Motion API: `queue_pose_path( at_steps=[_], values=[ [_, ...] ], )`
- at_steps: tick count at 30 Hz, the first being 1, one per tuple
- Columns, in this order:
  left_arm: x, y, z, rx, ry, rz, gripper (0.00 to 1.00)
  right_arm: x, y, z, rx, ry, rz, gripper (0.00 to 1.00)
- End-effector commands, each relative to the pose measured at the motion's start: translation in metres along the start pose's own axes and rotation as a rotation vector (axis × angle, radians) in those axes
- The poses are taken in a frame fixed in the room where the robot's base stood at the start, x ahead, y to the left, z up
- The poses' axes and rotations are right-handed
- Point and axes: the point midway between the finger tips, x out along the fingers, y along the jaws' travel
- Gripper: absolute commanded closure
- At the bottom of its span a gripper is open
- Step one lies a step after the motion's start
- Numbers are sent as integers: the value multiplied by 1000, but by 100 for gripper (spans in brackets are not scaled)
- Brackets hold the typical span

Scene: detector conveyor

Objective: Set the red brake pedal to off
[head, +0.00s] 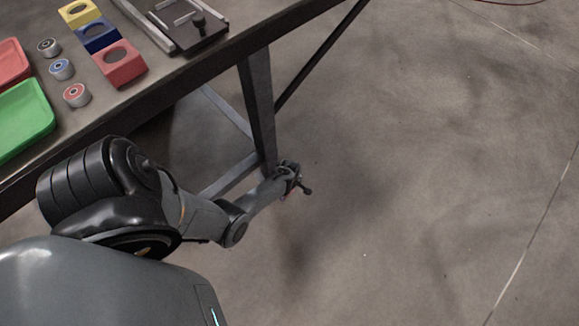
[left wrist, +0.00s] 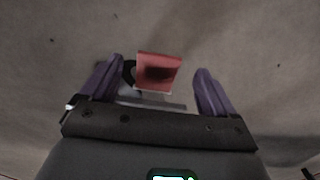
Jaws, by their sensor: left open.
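The red brake pedal (left wrist: 158,68) shows in the left wrist view as a red plate with a dark patch, on a grey base close to the floor. My left gripper (left wrist: 159,66) is open, with its two purple fingers on either side of the pedal and a gap on each side. Whether it touches the pedal at depth cannot be told. In the head view my left gripper (head: 296,180) is low beside a table leg; the pedal is mostly hidden there. My right gripper is not in view.
The table (head: 215,55) at the upper left holds a green tray (head: 22,118), a red tray (head: 10,62), coloured blocks including a red one (head: 119,65), small metal cylinders (head: 76,94) and a railed fixture (head: 185,25). A table leg (head: 257,105) stands close. Floor to the right is clear.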

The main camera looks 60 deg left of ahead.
Motion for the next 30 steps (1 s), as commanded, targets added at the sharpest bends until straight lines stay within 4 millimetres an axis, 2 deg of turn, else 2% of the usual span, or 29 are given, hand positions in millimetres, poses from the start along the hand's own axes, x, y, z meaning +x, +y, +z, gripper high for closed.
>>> queue_pose_path(
  at_steps=[1,7,21,23,30],
  values=[
    [13,0,0,0,0,0,11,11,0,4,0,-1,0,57],
    [31,1,0,1,-1,1,11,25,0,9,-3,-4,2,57],
    [36,1,0,0,0,1,11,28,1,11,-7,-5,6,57],
    [36,1,0,0,0,1,17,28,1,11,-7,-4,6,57],
    [37,0,0,1,0,1,54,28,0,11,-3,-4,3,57]
  ],
)
